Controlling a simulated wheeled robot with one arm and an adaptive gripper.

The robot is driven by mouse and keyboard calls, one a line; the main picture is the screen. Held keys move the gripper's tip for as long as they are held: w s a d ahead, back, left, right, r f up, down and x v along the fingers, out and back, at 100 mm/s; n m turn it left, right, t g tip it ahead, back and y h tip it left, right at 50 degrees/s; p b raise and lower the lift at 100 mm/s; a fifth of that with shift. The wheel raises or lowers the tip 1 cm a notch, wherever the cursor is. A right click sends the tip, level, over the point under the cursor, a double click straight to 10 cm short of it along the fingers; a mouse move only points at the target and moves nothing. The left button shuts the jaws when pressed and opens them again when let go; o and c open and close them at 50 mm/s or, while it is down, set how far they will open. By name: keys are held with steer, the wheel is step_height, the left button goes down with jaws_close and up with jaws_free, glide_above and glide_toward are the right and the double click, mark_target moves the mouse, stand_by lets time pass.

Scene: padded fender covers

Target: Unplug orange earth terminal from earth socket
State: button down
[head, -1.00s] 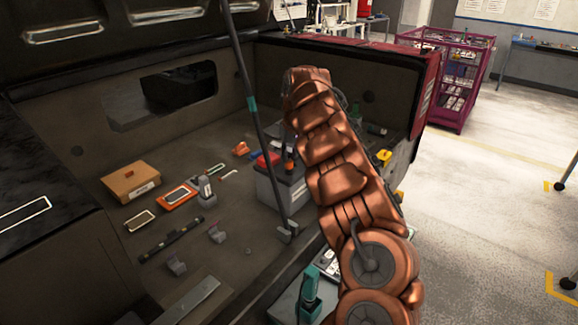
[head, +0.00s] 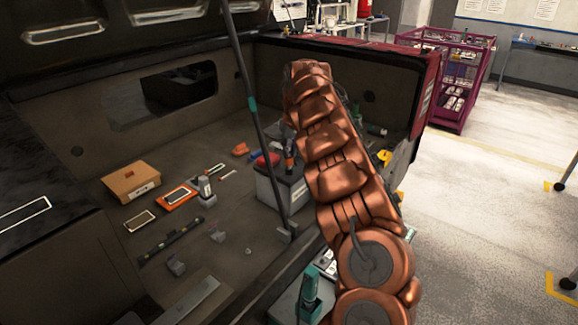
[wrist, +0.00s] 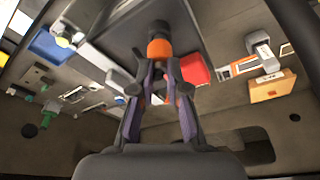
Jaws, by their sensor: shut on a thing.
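The orange earth terminal (wrist: 160,50) is an orange cylinder with a black part above it in the wrist view. My gripper (wrist: 161,72) has its two purple-sided fingers close together at the cylinder's near end, shut on it. A dark grey surface lies behind it. I cannot tell whether the black part is the earth socket or whether the terminal is still seated. In the head view my copper arm hides much of this area, and my gripper (head: 289,158) shows small and dark above a grey battery-like box (head: 283,192).
A red block (wrist: 195,68) lies close to the right of my gripper in the wrist view. A dark upright prop rod (head: 253,110) stands left of my arm. A cardboard box (head: 131,180) and an orange-framed device (head: 177,197) lie farther left.

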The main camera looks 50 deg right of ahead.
steer(key=shift+r, duration=0.9)
steer(key=shift+r, duration=0.1)
steer(key=shift+r+p, duration=0.7)
steer(key=shift+r, duration=0.75)
